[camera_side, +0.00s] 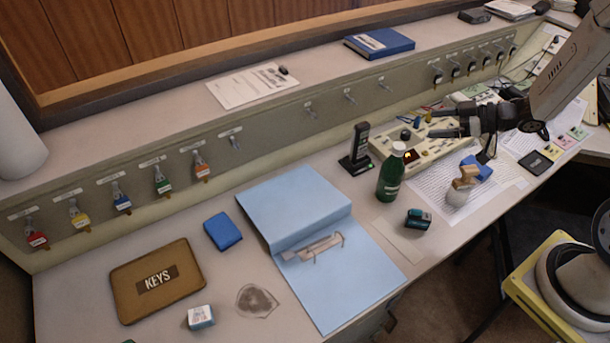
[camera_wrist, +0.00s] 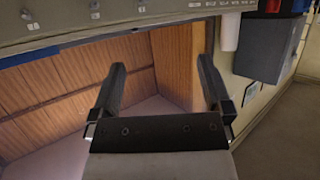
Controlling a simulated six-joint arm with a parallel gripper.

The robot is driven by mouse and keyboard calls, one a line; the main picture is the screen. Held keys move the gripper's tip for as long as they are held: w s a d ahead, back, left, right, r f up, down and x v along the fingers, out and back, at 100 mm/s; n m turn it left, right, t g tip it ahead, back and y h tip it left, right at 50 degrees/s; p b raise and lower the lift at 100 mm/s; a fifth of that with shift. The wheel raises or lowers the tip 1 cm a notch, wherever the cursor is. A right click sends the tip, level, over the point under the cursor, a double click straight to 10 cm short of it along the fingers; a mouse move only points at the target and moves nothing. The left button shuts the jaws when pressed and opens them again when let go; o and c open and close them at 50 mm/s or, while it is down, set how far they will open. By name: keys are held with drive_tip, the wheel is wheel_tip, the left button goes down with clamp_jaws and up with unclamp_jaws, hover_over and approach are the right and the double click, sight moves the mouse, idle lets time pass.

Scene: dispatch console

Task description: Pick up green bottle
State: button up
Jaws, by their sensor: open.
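The green bottle (camera_side: 390,178) has a white cap and stands upright on the console desk, right of the open blue binder. My gripper (camera_side: 436,124) is in the upper right of the side view, above the desk and to the right of the bottle's top, apart from it. Its two black fingers point left. In the wrist view my gripper (camera_wrist: 160,82) shows its fingers spread wide with nothing between them. The bottle does not show in the wrist view.
A black handset (camera_side: 356,150) stands in its cradle left of the bottle. A small teal-and-black object (camera_side: 418,218) and a stamp (camera_side: 461,186) lie near the bottle. A beige control panel (camera_side: 428,150) is behind it. The open blue binder (camera_side: 300,212) lies left.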

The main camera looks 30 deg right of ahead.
approach(391, 175)
drive_tip(key=w+d+f, duration=0.1)
drive_tip(key=w+f, duration=0.2)
drive_tip(key=f, duration=0.1)
drive_tip(key=shift+w+d, duration=0.15)
drive_tip(key=shift+x, duration=1.3)
drive_tip(key=shift+r, duration=0.1)
drive_tip(key=shift+x, duration=2.6)
drive_tip(key=shift+r, duration=0.1)
drive_tip(key=c, duration=1.1)
